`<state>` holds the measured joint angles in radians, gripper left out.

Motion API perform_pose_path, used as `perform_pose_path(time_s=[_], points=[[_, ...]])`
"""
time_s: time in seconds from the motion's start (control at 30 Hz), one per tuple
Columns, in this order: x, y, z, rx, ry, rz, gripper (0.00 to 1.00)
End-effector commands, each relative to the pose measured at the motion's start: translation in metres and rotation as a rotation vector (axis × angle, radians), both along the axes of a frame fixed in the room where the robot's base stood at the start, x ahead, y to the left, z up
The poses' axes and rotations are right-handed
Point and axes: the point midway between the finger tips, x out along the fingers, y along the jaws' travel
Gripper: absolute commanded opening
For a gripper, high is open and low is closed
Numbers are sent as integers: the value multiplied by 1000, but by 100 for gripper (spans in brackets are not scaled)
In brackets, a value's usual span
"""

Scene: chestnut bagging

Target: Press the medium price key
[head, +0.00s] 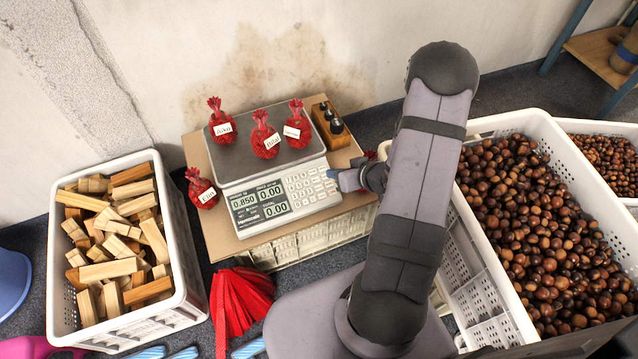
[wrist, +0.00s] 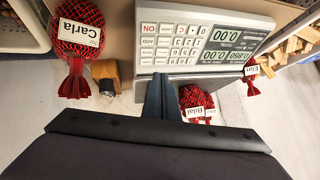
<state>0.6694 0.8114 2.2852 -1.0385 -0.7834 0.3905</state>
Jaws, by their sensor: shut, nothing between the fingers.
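The scale (head: 285,196) stands on a board, its display reading 0.850, 0.00 and 0.00. Its keypad (head: 307,186) is at the right of the front panel; key labels are too small to read there, so I cannot tell which is the medium price key. The keypad shows upside down in the wrist view (wrist: 172,42), with ON, C and ADD legible. My gripper (head: 334,176) is shut and empty at the keypad's right edge; I cannot tell whether it touches a key. In the wrist view its blue fingers (wrist: 162,97) are together below the keypad.
Three red net bags (head: 265,138) lie on the scale plate. The Elin bag (head: 201,188) is left of it, the Carla bag (wrist: 80,40) beside it. Crates of wood (head: 178,270) and chestnuts (head: 470,275) flank the board.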

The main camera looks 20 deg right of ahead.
Motion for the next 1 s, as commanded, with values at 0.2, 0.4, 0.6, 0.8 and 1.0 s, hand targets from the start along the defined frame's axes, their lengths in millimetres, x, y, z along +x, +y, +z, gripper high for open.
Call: perform_pose_path(time_s=[0.2, 0.4, 0.6, 0.8, 1.0], points=[[-8, 16, 6, 187, -108, 14, 0], [-12, 24, 12, 270, -158, 21, 0], [-13, 26, 13, 286, -168, 23, 0], [-13, 25, 13, 284, -167, 23, 0], [-12, 25, 9, 283, -166, 23, 0]])
